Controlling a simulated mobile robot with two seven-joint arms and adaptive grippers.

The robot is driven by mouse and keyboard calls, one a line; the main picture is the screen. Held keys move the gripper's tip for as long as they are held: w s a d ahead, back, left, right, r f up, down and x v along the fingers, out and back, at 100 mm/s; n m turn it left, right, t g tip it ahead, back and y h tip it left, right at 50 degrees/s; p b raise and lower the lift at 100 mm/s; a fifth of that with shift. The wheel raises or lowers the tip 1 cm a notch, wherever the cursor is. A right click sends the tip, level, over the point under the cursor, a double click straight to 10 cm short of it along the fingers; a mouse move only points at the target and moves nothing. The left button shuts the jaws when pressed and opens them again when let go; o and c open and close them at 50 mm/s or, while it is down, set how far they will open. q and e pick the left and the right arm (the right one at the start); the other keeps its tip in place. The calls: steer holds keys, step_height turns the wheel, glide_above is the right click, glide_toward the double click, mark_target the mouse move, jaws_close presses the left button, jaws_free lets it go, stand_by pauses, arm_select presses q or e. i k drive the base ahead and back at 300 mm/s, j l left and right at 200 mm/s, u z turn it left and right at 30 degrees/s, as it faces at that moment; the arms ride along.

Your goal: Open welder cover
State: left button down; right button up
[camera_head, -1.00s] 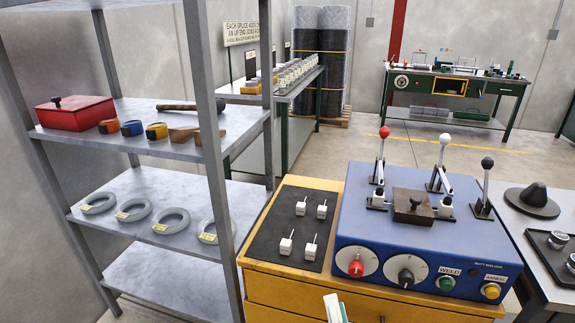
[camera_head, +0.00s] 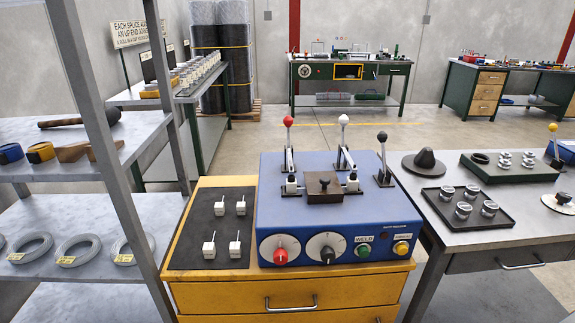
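The blue butt welder (camera_head: 336,216) stands on a yellow drawer cabinet (camera_head: 285,296) in the middle of the view. A dark brown block-like cover (camera_head: 324,187) with a black knob sits flat on top of it, between two small clamps. Three levers rise behind and beside it, with a red ball (camera_head: 288,121), a white ball (camera_head: 343,119) and a black ball (camera_head: 382,137). A red dial, a black dial, a green button and a yellow button are on its front. Neither of my grippers shows in the view now.
A black mat (camera_head: 212,228) with several small white blocks lies left of the welder. A metal shelf (camera_head: 76,217) with wire coils stands at the left. A grey table (camera_head: 480,235) with a dark tray (camera_head: 467,206) stands close at the right.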

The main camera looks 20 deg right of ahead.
mark_target(322, 187)
steer(key=z, duration=1.15)
